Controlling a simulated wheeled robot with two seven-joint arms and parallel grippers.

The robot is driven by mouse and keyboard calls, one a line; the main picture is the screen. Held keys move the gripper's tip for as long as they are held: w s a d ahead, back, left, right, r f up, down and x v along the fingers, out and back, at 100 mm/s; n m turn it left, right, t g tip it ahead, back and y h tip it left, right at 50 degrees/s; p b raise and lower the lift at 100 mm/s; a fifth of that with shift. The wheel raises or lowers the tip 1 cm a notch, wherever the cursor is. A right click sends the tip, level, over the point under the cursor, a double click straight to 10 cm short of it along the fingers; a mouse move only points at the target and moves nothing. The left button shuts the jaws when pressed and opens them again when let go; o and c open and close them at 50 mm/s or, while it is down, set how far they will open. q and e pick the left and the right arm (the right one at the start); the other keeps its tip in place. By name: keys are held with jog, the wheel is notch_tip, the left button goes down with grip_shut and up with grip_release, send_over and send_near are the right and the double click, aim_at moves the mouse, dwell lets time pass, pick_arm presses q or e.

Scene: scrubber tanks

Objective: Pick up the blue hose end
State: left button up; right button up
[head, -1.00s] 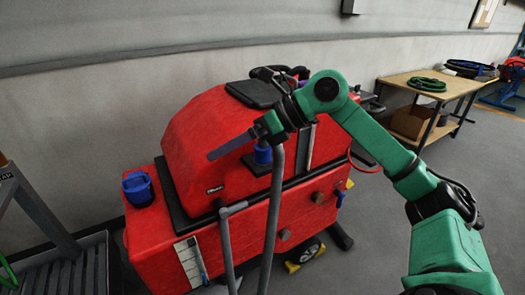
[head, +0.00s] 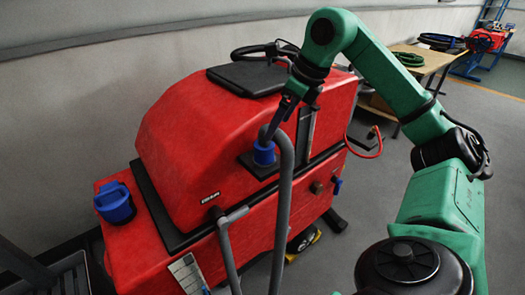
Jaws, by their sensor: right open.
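The blue hose end (head: 264,154) sits on a dark square plate on the front of the red scrubber machine (head: 190,150). A grey hose (head: 284,210) arches up from it and hangs down in front of the machine. My right gripper (head: 277,122) points down just above the blue hose end, by the top of the grey hose. It is open, and its fingers partly hide the hose there. I cannot tell whether a finger touches the hose. My left gripper is not in view.
A blue cap (head: 115,203) sits on the machine's left end. A second grey pipe (head: 228,250) stands at the machine's front. A red hose loop (head: 370,148) sticks out to the right. A wooden table (head: 425,62) with coiled hoses stands behind my right arm. Floor at right is clear.

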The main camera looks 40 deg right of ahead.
aim_at(264, 144)
jog(key=x, duration=0.3)
jog(key=shift+w+f, duration=0.2)
jog(key=shift+f, duration=0.15)
jog(key=x, duration=0.5)
jog(key=shift+w+a, duration=0.1)
jog(key=shift+a, duration=0.3)
jog(key=shift+f, duration=0.2)
jog(key=shift+w, duration=0.1)
jog(key=shift+c, duration=1.3)
grip_shut()
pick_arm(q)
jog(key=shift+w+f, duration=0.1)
pick_arm(e)
jog(key=shift+r, duration=0.15)
